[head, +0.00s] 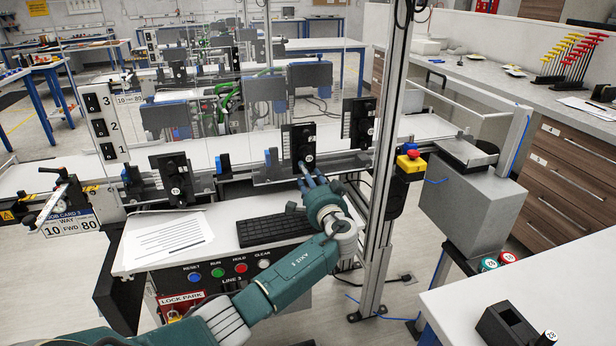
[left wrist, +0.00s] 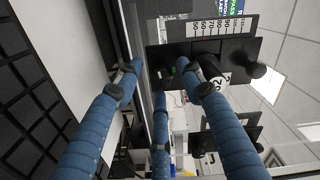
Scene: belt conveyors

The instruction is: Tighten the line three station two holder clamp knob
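The line three station two holder (head: 300,138) is a black upright plate on the conveyor rail, with a small white mark low on its face. Which part is the clamp knob is not certain. My left gripper (head: 309,178) is just below and in front of this holder. In the left wrist view its blue fingers (left wrist: 158,75) are spread apart, with nothing visibly held; contact is unclear. My right gripper is out of view.
Another black holder (head: 174,178) stands left on the rail, and one (head: 359,122) right. The keyboard (head: 272,229) and button panel (head: 228,270) lie below. A metal post (head: 388,150) with a red emergency stop (head: 411,153) stands close right of my left gripper.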

